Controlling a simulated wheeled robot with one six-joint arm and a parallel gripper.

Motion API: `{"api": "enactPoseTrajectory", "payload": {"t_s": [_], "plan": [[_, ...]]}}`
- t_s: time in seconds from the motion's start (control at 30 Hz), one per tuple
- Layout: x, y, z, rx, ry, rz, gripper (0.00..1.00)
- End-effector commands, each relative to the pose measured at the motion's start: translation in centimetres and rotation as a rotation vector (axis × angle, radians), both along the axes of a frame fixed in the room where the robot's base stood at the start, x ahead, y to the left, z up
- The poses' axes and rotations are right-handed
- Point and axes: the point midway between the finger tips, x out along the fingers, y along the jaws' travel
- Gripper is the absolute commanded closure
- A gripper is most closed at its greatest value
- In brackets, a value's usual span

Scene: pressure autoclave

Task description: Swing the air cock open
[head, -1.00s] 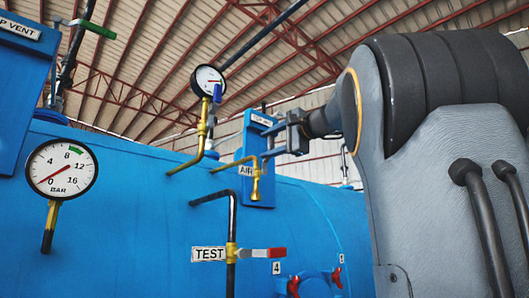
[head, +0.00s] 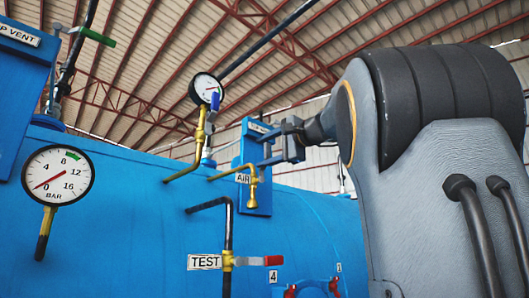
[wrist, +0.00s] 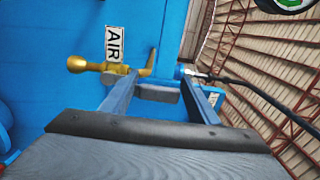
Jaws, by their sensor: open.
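The air cock is the brass fitting (head: 253,190) beside the AIR label (head: 243,178) on the blue vessel. In the wrist view its brass body (wrist: 110,68) lies at the left finger's tip, and a bent brass end reaches across the gap ahead. I cannot make out a separate lever on it. My gripper (head: 265,148) is at the upper right of the cock in the head view. Its two blue fingers are apart, with nothing held between them in the wrist view (wrist: 160,75). I cannot tell whether a finger touches the brass.
A small gauge (head: 206,88) on a brass pipe stands left of my gripper. The TEST valve (head: 250,261) with its red-tipped handle sits below. A large BAR gauge (head: 58,175) near zero is at left. A dark cable (wrist: 260,95) runs right of the fingers.

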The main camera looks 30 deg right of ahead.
Motion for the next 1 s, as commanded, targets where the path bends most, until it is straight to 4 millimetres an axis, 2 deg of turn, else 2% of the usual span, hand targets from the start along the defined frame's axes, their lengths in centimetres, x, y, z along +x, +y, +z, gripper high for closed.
{"api": "enactPoseTrajectory", "payload": {"t_s": [0.17,0.4,0.53,0.7,1.0], "plan": [[-1.4,-0.4,0.0,0.000,-0.002,-0.004,0.45],[-5.4,-1.1,0.0,-0.001,-0.001,-0.004,0.45],[-6.8,-1.4,-0.1,-0.001,0.000,-0.003,0.45],[-7.6,-1.4,0.0,-0.001,0.001,0.000,0.45],[-7.7,-1.4,0.0,0.000,0.001,0.001,0.45]]}}
